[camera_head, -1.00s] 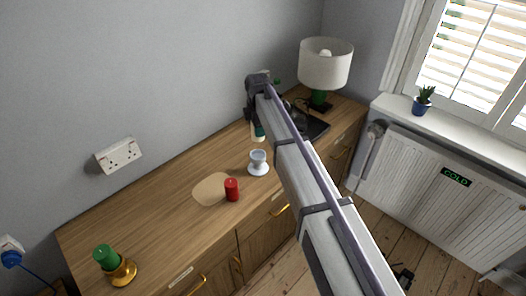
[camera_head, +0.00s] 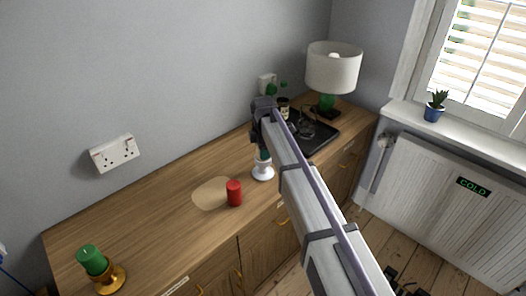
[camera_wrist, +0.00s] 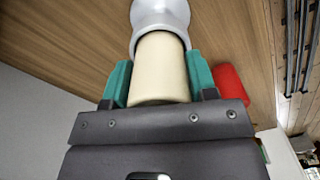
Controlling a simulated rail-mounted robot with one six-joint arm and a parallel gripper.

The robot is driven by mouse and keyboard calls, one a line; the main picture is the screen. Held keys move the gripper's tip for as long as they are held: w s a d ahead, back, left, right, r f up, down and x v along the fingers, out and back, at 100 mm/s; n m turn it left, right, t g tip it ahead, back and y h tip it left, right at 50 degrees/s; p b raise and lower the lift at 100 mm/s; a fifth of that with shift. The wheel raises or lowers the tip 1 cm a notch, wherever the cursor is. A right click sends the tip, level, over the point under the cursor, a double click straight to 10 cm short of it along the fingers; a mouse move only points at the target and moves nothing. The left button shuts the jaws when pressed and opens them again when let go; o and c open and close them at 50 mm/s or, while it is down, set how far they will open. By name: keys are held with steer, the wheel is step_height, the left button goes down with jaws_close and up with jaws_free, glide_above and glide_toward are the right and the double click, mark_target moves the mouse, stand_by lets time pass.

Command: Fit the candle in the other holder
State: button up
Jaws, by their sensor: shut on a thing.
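My gripper (camera_wrist: 160,85) is shut on a cream candle (camera_wrist: 160,68), with a teal finger on either side of it. In the wrist view the candle's far end lies at the mouth of the white holder (camera_wrist: 160,14), whose rim curves around it; how deep it sits is hidden. In the head view the white holder (camera_head: 263,172) stands upright on the sideboard, directly below my gripper (camera_head: 264,153). My arm hides much of the candle there. A brass holder (camera_head: 112,280) with a green candle (camera_head: 91,260) in it stands at the left front.
A red candle (camera_head: 234,194) stands close left of the white holder, by a round beige mat (camera_head: 208,194); it also shows in the wrist view (camera_wrist: 231,85). A dark tray (camera_head: 322,137), small bottles and a lamp (camera_head: 333,68) stand behind right. The sideboard's left middle is clear.

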steer(key=o, duration=1.1)
step_height(320, 180, up, 13)
steer(key=p, duration=1.3)
steer(key=shift+f, duration=0.3)
steer(key=shift+f, duration=0.1)
